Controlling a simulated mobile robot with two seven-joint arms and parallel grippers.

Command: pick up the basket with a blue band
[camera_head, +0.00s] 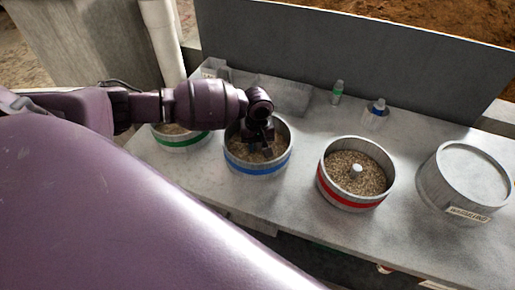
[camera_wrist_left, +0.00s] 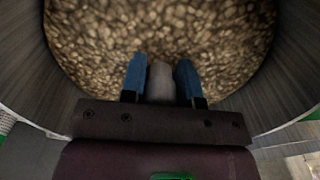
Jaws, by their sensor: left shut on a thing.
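The basket with a blue band (camera_head: 257,168) stands on the grey counter, filled with grain, between the green-banded and red-banded baskets. My left gripper (camera_head: 262,150) reaches down into it from above. In the left wrist view the two blue fingers of the left gripper (camera_wrist_left: 161,80) are shut on a pale upright knob (camera_wrist_left: 161,84) at the middle of the grain. The basket's grain (camera_wrist_left: 160,30) and inner wall fill most of that view. In the head view the knob is hidden by the gripper. My right gripper is not in view.
A green-banded basket (camera_head: 180,142) is partly behind my left arm. A red-banded basket (camera_head: 347,200) with a central knob stands to the right. A lidded round container (camera_head: 465,172) is farther right. Two small bottles (camera_head: 337,92) (camera_head: 376,110) stand near the back panel (camera_head: 350,50).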

